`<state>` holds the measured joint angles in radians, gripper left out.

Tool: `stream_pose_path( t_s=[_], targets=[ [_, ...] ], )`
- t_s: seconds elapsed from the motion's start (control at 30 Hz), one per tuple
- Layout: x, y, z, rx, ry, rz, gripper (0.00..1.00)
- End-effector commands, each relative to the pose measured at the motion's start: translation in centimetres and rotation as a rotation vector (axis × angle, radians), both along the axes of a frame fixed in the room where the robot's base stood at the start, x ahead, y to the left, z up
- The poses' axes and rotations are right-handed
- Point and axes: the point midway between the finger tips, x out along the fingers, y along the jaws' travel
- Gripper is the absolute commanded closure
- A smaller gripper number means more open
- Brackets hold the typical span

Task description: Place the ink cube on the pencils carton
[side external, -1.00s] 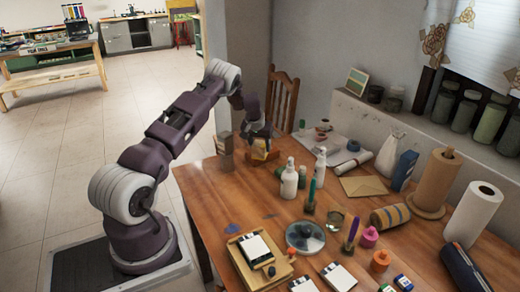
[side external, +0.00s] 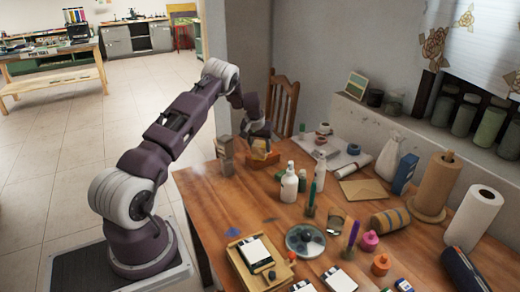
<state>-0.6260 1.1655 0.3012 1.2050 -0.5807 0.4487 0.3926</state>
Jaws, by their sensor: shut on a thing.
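My gripper (side external: 256,131) is at the far left part of the table, pointing down. It is shut on a small yellowish block (side external: 262,146), which appears to be the ink cube; its markings are too small to read. The block is just above or touching an orange box (side external: 263,159); I cannot tell whether there is a gap. A tall brown carton (side external: 225,157) stands upright just left of the gripper. I cannot read which of these two boxes is the pencils carton. The fingers partly hide the block.
A wooden tray (side external: 249,277) is at the front. Paper rolls (side external: 472,217) stand at the right. The table's left part in front of the brown carton is clear.

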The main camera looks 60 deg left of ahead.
Motion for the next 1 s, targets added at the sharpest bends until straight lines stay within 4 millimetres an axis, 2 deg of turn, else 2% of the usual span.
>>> stream_pose_path(
  t_s=[0.03,0.1,0.4,0.43,0.5,0.83,1.0],
  targets=[
    [0.0,0.0,-1.0,-0.002,0.001,0.001,1.00],
    [0.0,0.0,-1.6,-0.001,-0.001,0.001,1.00],
    [0.0,0.0,-1.8,0.000,-0.001,0.001,1.00],
    [0.0,0.0,-1.7,0.000,0.000,0.001,0.44],
    [0.0,0.0,-1.7,0.000,0.000,0.001,0.30],
    [0.0,0.0,-1.6,0.000,-0.001,0.001,0.28],
    [-0.6,-0.6,0.8,0.002,-0.003,0.002,0.28]
  ],
)
